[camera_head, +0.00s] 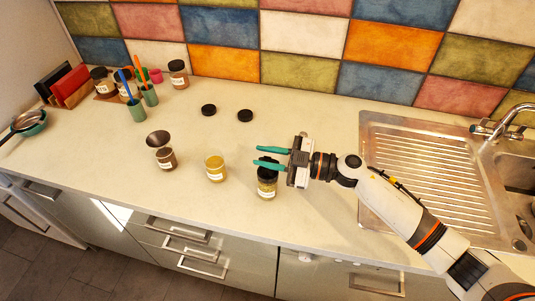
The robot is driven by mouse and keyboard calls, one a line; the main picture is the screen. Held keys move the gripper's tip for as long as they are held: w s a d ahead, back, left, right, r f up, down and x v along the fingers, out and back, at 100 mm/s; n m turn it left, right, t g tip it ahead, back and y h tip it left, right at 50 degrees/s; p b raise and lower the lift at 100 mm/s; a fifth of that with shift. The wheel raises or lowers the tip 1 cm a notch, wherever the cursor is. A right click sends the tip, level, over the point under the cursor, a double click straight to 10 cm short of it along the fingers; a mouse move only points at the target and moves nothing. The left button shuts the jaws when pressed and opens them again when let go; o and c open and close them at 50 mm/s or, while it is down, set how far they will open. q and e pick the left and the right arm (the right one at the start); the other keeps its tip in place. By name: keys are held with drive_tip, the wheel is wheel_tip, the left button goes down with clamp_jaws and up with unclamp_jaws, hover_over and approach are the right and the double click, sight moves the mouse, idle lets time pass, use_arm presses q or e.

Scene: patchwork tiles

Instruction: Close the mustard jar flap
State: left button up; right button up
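A glass jar with yellow content and a white label (215,168) stands upright on the counter, with no lid visible on it; it may be the mustard jar, but I cannot read its label. A darker jar (267,183) with a dark top stands to its right. My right gripper (257,156) has its two green fingers apart, pointing left at the darker jar's top. The lower finger partly covers that top, and I cannot tell whether it touches it. No flap can be made out clearly. My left gripper is not in view.
Two black lids (208,110) (245,115) lie behind the jars. A jar with a funnel (158,140) stands left. Green cups with utensils (137,110), more jars and a red-black rack (68,82) fill the back left. The sink drainer (430,165) is right.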

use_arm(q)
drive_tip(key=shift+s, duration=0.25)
use_arm(e)
drive_tip(key=shift+c, duration=0.6)
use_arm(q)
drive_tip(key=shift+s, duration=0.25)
use_arm(e)
clamp_jaws()
